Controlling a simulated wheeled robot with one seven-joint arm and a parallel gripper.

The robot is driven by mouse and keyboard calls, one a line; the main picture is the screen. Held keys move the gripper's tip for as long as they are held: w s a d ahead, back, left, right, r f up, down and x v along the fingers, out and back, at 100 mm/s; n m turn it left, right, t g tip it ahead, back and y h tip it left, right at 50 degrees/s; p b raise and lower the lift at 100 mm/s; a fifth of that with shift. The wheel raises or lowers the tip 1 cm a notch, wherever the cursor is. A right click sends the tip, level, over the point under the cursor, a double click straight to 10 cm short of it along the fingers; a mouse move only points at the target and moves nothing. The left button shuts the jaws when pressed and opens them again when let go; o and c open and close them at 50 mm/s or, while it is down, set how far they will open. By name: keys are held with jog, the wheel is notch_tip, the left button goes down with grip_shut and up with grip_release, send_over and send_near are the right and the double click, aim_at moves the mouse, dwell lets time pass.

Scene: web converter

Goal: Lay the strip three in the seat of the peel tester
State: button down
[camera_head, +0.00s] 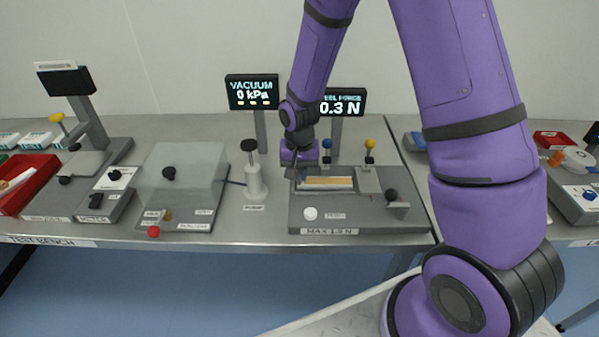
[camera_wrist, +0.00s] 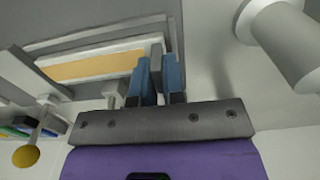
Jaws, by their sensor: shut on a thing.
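The peel tester (camera_head: 350,224) is a grey base labelled MAX 1.5 N. A pale strip with a tan face, which I take as strip three (camera_head: 327,183), lies along its recessed seat. My gripper (camera_head: 296,172) is at the strip's left end in the head view. In the wrist view the strip (camera_wrist: 90,66) extends left from the blue fingers (camera_wrist: 157,80). The fingers are shut on a small grey piece at the strip's end. The strip looks level and within the seat's outline; whether it touches the seat floor cannot be told.
A blue knob (camera_head: 327,144) and a yellow knob (camera_head: 370,144) stand behind the seat. A dark-knobbed lever (camera_head: 392,196) is at its right. The peel display (camera_head: 343,102) reads 0.3 N. A pump post (camera_head: 254,178) and a clear-covered box (camera_head: 182,180) are left.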

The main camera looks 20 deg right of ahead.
jog(key=shift+f, duration=0.15)
jog(key=c, duration=1.2)
grip_release()
notch_tip(320, 180, up, 12)
jog(key=shift+r, duration=0.25)
jog(key=s+d+r+n+t, duration=0.2)
jog(key=s+d+r, duration=0.1)
jog(key=s+r, duration=0.55)
jog(key=s+d+r+n+t, duration=0.1)
jog(key=s+d+r+t, duration=0.1)
jog(key=s+r, duration=0.65)
jog(key=s+d+r+n+t, duration=0.1)
jog(key=s+d+r, duration=0.1)
jog(key=s+r, duration=0.3)
jog(key=shift+s+n, duration=0.3)
jog(key=shift+s, duration=1.25)
